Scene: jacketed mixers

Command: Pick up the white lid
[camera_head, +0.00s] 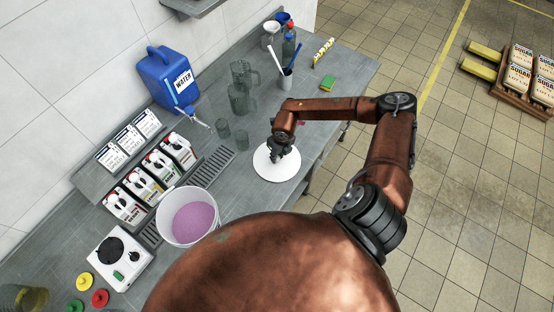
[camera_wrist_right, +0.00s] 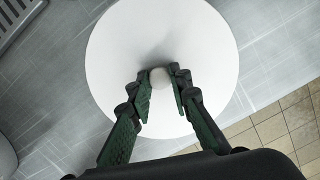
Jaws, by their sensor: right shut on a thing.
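The white lid (camera_head: 268,168) is a flat round disc near the front edge of the grey counter. My right gripper (camera_head: 278,152) is over its middle in the head view. In the right wrist view the lid (camera_wrist_right: 115,45) fills the upper middle, with a small round knob (camera_wrist_right: 160,77) at its centre. The fingers of my right gripper (camera_wrist_right: 162,88) are on either side of this knob and shut on it. I cannot tell whether the lid rests on the counter or is slightly raised. My left gripper is not in view.
A white bucket with purple contents (camera_head: 188,217) stands left of the lid. Clear glasses and jugs (camera_head: 241,98), a blue water container (camera_head: 166,80) and a cup with sticks (camera_head: 285,80) stand behind. The counter edge is close to the lid.

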